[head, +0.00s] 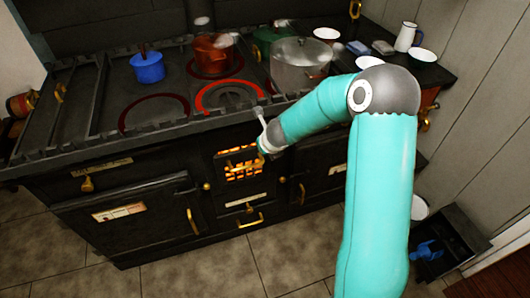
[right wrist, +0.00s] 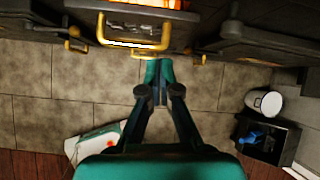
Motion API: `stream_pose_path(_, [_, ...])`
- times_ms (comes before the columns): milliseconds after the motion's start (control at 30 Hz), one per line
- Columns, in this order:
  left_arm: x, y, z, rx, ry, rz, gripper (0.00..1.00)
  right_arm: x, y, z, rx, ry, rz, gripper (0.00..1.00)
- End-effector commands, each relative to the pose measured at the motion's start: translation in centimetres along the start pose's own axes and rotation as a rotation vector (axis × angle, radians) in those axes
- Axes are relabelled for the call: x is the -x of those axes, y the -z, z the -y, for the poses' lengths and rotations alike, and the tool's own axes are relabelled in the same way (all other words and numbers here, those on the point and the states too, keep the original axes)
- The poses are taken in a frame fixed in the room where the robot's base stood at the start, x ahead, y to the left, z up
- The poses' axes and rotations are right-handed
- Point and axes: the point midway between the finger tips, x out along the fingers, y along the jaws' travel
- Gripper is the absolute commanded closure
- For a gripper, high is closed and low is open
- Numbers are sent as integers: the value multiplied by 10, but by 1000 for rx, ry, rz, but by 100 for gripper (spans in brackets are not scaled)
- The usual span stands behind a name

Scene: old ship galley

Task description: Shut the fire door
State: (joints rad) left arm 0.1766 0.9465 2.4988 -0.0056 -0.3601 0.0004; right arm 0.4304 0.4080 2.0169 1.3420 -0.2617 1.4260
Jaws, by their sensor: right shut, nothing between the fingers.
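The black stove has a small firebox front at its middle, with the fire door (head: 242,172) and an orange glow behind bars (head: 238,157). The glow shows, so the firebox is not fully covered; the door's exact angle is hard to tell. In the right wrist view a brass handle (right wrist: 135,42) stands out at the top, with the glow (right wrist: 165,3) above it. My right gripper (right wrist: 158,68) is shut and empty, its tips just below that handle in the picture, with no clear contact. In the head view its fingers are mostly hidden at the stove front. My left gripper is not in view.
A lower brass handle (head: 250,221) is below the firebox; oven doors with handles (head: 192,221) flank it. Pots (head: 300,62) and a blue pan (head: 148,67) stand on the stovetop. A dark box (head: 452,240) is on the floor at right. The tiled floor in front is mostly clear.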

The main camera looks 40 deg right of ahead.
Motion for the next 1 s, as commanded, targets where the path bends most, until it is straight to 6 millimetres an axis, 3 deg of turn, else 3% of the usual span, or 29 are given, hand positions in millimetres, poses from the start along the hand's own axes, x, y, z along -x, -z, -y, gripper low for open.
stream_pose_path(167, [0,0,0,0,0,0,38,0,0,15,455,72,-10,100])
stream_pose_path(467, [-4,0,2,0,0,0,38,9,2,44,1585,253,-114,100])
stream_pose_path(667, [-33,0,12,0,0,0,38,8,3,59,2342,432,-263,100])
stream_pose_path(833, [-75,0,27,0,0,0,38,6,5,63,2951,651,-499,100])
stream_pose_path(867, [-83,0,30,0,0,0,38,5,6,62,-2978,-683,544,100])
stream_pose_path(1000, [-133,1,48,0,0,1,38,1,16,52,-2406,-678,649,100])
